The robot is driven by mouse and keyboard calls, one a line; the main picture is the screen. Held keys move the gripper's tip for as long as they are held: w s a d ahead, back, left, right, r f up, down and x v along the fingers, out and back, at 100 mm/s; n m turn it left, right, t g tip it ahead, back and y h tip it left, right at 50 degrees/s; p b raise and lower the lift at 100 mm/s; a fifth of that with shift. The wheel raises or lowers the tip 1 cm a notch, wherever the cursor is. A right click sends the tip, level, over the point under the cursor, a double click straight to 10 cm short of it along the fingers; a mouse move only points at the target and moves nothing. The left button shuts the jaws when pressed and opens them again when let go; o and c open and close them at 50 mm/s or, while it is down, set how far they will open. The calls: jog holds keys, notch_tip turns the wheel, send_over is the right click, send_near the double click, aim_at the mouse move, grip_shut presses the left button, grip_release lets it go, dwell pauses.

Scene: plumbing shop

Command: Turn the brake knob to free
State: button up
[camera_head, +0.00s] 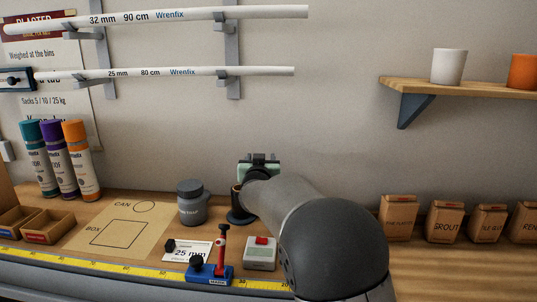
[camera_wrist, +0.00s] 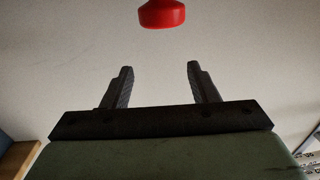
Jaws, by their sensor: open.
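A blue block (camera_head: 210,273) stands at the bench's front edge with a red upright lever (camera_head: 222,247) and a round black knob (camera_head: 196,262) on it. Another dark block with a small knob (camera_head: 14,80) sits on the lower pipe at the far left. I cannot tell which knob is the brake knob, and no "free" mark is legible. My gripper (camera_head: 259,158) is over the back of the bench near the wall, apart from both. In the wrist view my gripper (camera_wrist: 160,85) is open and empty. A red rounded thing (camera_wrist: 162,14) shows beyond the fingertips, cut off by the top edge.
A grey jar (camera_head: 191,205) and a dark cylindrical stand (camera_head: 238,212) are close to my arm. A grey box with a red switch (camera_head: 262,254) stands right of the blue block. A yellow tape (camera_head: 100,270) runs along the front. Pipes (camera_head: 180,73) hang on the wall.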

jog(key=s+d+r, duration=0.3)
jog(key=s+r, duration=0.3)
jog(key=s, duration=0.5)
jog(key=shift+r, duration=0.4)
